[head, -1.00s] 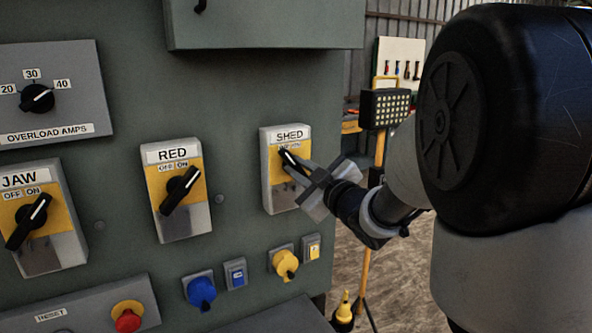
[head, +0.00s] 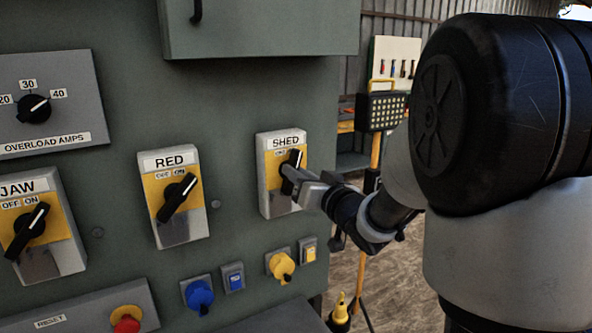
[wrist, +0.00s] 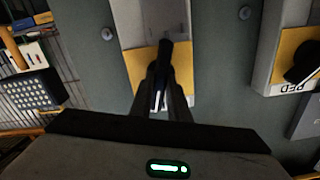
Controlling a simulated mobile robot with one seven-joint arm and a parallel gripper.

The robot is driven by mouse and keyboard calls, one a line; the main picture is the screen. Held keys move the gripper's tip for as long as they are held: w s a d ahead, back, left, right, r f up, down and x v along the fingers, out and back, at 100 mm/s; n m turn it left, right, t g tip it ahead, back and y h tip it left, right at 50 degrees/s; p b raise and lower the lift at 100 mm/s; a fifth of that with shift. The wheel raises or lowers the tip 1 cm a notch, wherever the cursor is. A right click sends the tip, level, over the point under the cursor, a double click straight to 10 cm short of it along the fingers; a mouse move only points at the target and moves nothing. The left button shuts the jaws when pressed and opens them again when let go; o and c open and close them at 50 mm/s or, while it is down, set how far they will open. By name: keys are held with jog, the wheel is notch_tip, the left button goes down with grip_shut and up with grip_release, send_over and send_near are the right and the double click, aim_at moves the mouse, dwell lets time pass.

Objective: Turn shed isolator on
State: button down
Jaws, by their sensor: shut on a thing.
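The shed isolator (head: 268,196) is a grey box with a yellow plate, a SHED label and a black rotary handle (head: 294,160) on the panel's right. The handle leans up and to the right, towards the ON side; the OFF/ON lettering is partly hidden. My gripper (head: 289,178) is at the handle and shut on it. In the wrist view, my gripper's fingers (wrist: 163,98) close around the black handle (wrist: 166,58) in front of the yellow plate.
The RED isolator (head: 175,228) and JAW isolator (head: 58,258) sit to the left, with their handles tilted right. Blue (head: 199,294) and yellow (head: 281,266) plugs sit below. A yellow work light stand (head: 382,112) stands behind my arm.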

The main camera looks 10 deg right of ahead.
jog(key=m+p, duration=0.2)
jog(key=m, duration=0.3)
jog(key=shift+d, duration=0.1)
jog(key=shift+m, duration=0.4)
jog(key=c, duration=1.7)
grip_release()
jog(key=shift+f, duration=0.1)
